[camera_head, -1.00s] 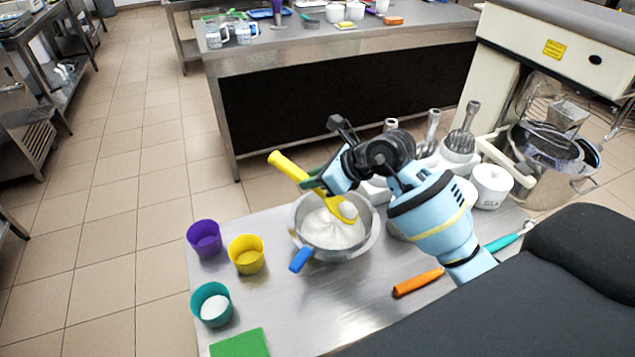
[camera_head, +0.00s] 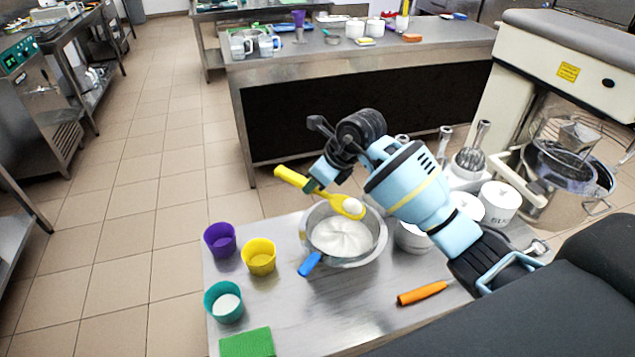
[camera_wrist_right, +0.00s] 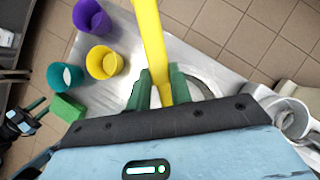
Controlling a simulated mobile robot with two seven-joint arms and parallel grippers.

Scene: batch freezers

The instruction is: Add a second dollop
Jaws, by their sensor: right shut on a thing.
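My right gripper (camera_head: 314,187) is shut on the handle of a yellow spoon (camera_head: 291,177). The spoon's bowl (camera_head: 352,207) carries a white dollop and is above the metal mixing bowl (camera_head: 372,255), which holds white cream (camera_head: 343,237). In the right wrist view the yellow handle (camera_wrist_right: 152,40) runs between the green fingertips (camera_wrist_right: 161,88). A teal cup (camera_head: 222,302) has white stuff inside. A yellow cup (camera_head: 259,257) and a purple cup (camera_head: 220,240) stand behind it; I see no white in them. My left gripper is not in the head view; a dark part at the wrist view's left edge is unclear.
A blue-handled tool (camera_head: 310,263) leans on the bowl's rim. A green block (camera_head: 247,343) lies at the front edge, an orange-handled tool (camera_head: 422,293) to the right. White containers (camera_head: 500,201) and whisks stand behind at right. The steel table (camera_head: 340,315) is clear in front of the bowl.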

